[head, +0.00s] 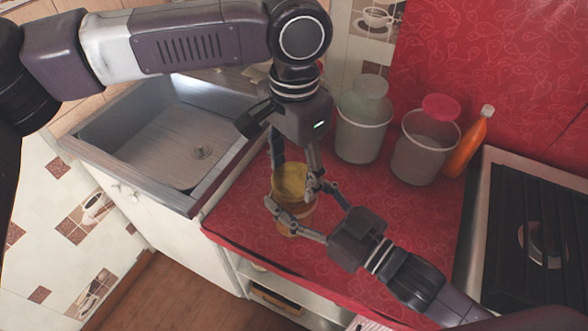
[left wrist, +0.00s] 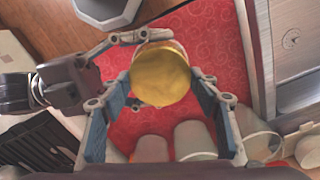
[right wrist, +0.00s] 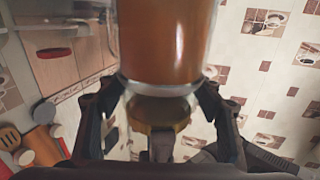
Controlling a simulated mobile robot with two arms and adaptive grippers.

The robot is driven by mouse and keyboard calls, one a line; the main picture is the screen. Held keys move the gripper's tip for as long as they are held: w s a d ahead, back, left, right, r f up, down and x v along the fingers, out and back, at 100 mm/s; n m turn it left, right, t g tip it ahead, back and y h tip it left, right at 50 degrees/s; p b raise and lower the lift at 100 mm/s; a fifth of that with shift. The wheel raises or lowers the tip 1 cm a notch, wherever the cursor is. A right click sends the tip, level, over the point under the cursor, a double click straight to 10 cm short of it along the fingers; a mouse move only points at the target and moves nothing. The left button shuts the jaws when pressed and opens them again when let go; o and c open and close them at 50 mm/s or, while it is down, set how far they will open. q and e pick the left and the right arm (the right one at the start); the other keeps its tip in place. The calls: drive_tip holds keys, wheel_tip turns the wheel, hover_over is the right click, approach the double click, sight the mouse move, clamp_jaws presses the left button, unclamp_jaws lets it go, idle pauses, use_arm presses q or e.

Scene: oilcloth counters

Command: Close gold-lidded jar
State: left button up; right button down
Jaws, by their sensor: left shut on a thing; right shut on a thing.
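The gold lid (head: 290,181) is over the mouth of the jar (head: 297,219), which has an amber body. The lid fills the middle of the left wrist view (left wrist: 160,77). My left gripper (head: 294,168) comes from above and is shut on the lid's sides. My right gripper (head: 293,196) comes from the right and is shut around the jar near its top. In the right wrist view the jar's amber body (right wrist: 165,40) and clear rim show close up, with the gold lid (right wrist: 158,112) against them. I cannot tell whether the lid is fully seated.
Two tall lidded containers, one pale green (head: 361,132) and one with a red lid (head: 424,150), stand behind the jar. An orange bottle (head: 470,142) is beside them. A sink (head: 180,140) is at left, a stove (head: 540,230) at right. The red counter (head: 395,215) is clear between.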

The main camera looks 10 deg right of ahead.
use_arm(q)
drive_tip(key=o, duration=1.4)
drive_tip(key=shift+c, duration=0.2)
wheel_tip(320, 180, up, 12)
drive_tip(key=shift+w, duration=0.2)
